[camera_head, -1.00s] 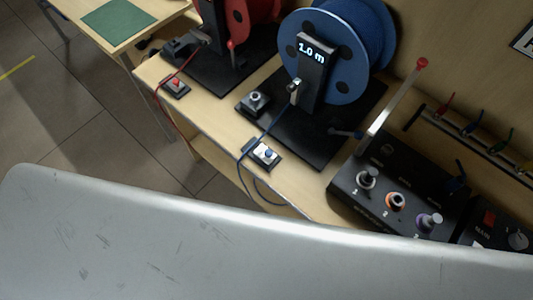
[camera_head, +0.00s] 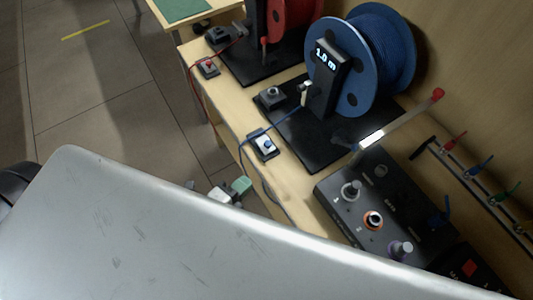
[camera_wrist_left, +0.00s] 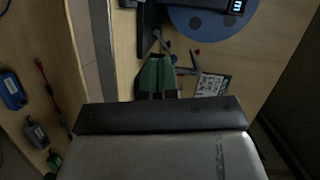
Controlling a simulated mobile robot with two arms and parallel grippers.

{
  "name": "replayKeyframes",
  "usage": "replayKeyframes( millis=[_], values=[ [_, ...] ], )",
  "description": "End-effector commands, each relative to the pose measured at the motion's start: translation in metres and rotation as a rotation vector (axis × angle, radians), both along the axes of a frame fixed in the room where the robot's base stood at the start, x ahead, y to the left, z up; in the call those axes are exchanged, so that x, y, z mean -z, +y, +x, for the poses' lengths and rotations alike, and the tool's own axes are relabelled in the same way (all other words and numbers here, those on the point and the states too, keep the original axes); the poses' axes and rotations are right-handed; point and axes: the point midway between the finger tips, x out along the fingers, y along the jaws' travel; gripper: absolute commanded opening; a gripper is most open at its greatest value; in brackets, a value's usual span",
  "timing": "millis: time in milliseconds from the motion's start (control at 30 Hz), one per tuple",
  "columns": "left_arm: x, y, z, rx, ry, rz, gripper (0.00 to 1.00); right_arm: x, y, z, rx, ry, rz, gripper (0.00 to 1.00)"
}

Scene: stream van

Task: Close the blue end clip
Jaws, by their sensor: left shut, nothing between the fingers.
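The blue end clip (camera_head: 264,144) is a small black and white block with a blue knob, at the front edge of the bench in the head view. A blue cable runs to it from the blue reel's stand. I cannot tell whether the clip is open or closed. My left gripper (camera_head: 240,187), with green fingertips, shows below and left of the clip, apart from it. It is shut and empty. In the left wrist view its green fingers (camera_wrist_left: 157,76) point toward the bench. My right gripper is not in view.
The blue reel (camera_head: 387,52) with its display post stands behind the clip. A red end clip (camera_head: 208,67) sits farther left along the edge. A black control box (camera_head: 378,205) with several knobs and a red-tipped lever (camera_head: 400,117) stands at right.

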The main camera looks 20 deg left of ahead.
Motion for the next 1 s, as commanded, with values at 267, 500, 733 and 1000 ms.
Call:
replayKeyframes(
  millis=[267,500,733,1000],
  values=[
    [0.005,-0.020,0.054,-0.003,0.000,-0.005,0.00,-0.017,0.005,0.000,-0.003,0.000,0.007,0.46],
    [0.014,-0.025,0.096,-0.003,0.003,-0.002,0.00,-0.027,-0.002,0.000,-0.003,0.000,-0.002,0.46],
    [0.020,-0.016,0.115,-0.003,0.004,-0.005,0.00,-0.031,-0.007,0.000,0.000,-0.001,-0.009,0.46],
    [0.021,-0.014,0.117,-0.003,0.003,-0.005,0.00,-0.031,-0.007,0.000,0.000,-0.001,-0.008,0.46]
  ],
)
